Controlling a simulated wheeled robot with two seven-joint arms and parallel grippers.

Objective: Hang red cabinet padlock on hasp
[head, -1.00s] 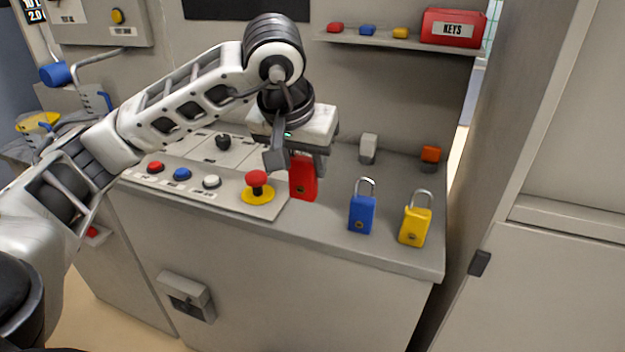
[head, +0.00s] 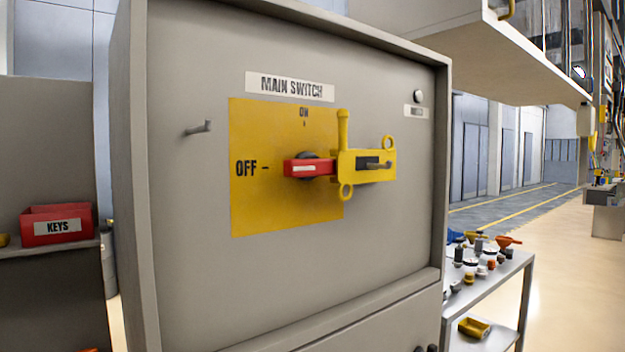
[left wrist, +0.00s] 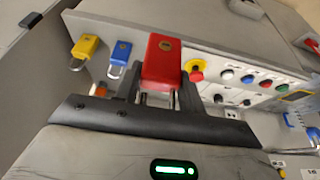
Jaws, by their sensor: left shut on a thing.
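The red padlock (left wrist: 162,62) is in the left wrist view, between the fingers of my left gripper (left wrist: 155,92), which is shut on it. Its shackle is partly hidden between the fingers. In the head view, a yellow hasp (head: 365,165) sits at the right end of the red switch handle (head: 308,168) on the main switch panel. The handle points left toward OFF. The hasp has rings at upper right and lower left and a grey pin through its slot. Neither gripper shows in the head view.
A peg (head: 200,128) juts from the cabinet face (head: 190,240). A cart (head: 490,285) with small items stands at right.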

